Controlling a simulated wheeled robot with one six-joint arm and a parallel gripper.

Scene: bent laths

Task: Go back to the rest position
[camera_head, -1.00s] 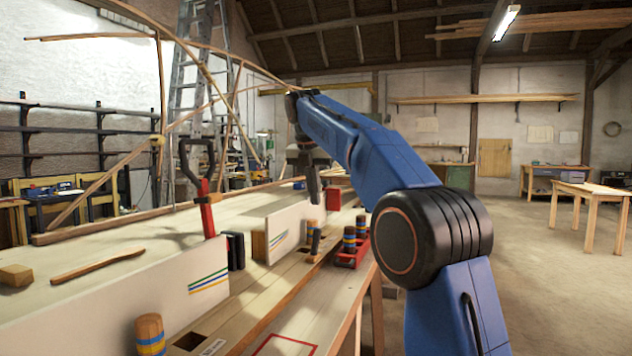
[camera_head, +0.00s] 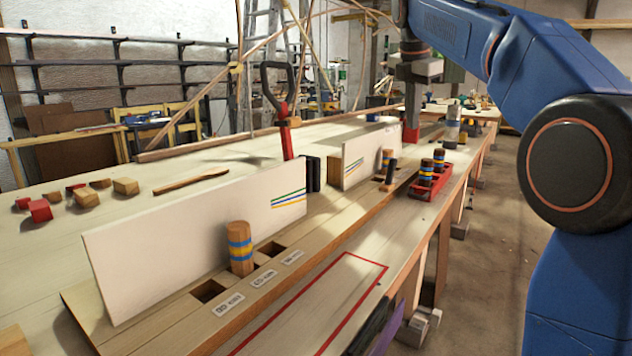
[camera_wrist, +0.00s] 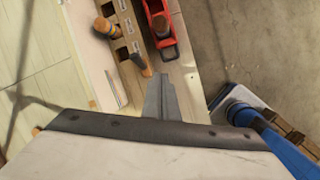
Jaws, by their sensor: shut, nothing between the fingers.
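My gripper (camera_head: 412,120) hangs pointing down over the far part of the workbench, at the end of my blue arm in the head view. In the wrist view its grey fingers (camera_wrist: 160,98) are together with nothing between them. They show near the bench's edge, beside a black-and-wood handled tool (camera_wrist: 140,65) and a red tray (camera_wrist: 163,42). I cannot tell the height of the fingertips above the bench. The red tray with striped pegs (camera_head: 432,186) also shows in the head view.
A white board (camera_head: 190,235) stands along the bench (camera_head: 330,285), with a striped peg (camera_head: 240,248) in front. A red clamp with a black handle (camera_head: 286,135) rises behind it. Wood blocks (camera_head: 126,186) lie at left. Bent laths arch at the back.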

